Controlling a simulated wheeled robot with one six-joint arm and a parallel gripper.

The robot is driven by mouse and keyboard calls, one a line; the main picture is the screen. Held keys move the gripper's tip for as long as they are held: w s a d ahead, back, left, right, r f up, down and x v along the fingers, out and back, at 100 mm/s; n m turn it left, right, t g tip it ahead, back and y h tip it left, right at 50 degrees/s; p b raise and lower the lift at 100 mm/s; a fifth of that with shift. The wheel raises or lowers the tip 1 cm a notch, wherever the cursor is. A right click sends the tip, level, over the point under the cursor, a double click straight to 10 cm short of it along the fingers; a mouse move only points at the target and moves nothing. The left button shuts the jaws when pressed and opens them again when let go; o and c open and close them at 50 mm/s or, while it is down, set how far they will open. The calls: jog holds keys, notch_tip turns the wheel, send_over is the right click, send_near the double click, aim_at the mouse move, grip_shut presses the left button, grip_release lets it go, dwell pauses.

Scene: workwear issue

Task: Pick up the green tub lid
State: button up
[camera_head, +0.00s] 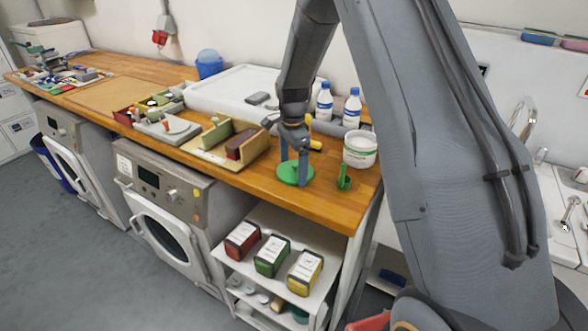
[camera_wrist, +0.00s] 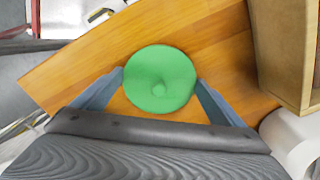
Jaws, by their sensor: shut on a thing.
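The gripper is shut on the lid. A white tub (camera_head: 360,149) with an open-looking top stands behind and to the right.
A small green scoop-like item (camera_head: 344,178) stands right of the lid. Two white bottles with blue caps (camera_head: 338,106) stand behind. A wooden holder (camera_head: 228,146) is at the left. The counter's front edge (camera_head: 290,205) is close, with a shelf of tins (camera_head: 272,257) below.

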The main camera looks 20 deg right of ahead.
notch_tip(320, 180, up, 8)
jog(key=b, duration=0.3)
jog(key=shift+w+r, duration=0.1)
jog(key=shift+r, duration=0.15)
jog(key=w+d+r+m+p, duration=0.15)
jog(key=d+m, duration=0.25)
jog(key=d, duration=0.4)
jog(key=d+r+m, duration=0.3)
jog(key=d+m, duration=0.1)
jog(key=d, duration=0.4)
jog(key=w+d+r+m+p, duration=0.15)
jog(key=d+m, duration=0.25)
jog(key=d, duration=0.4)
jog(key=shift+s+a+f+b, duration=0.1)
jog(key=shift+f+b, duration=0.75)
jog(key=shift+f, duration=0.55)
jog(key=shift+s+a+f+b, duration=0.1)
jog(key=shift+f+b, duration=0.75)
jog(key=shift+f, duration=0.5)
jog(key=shift+f, duration=0.15)
jog(key=o, duration=0.7)
jog(key=shift+o, duration=0.2)
jog(key=shift+p, duration=0.3)
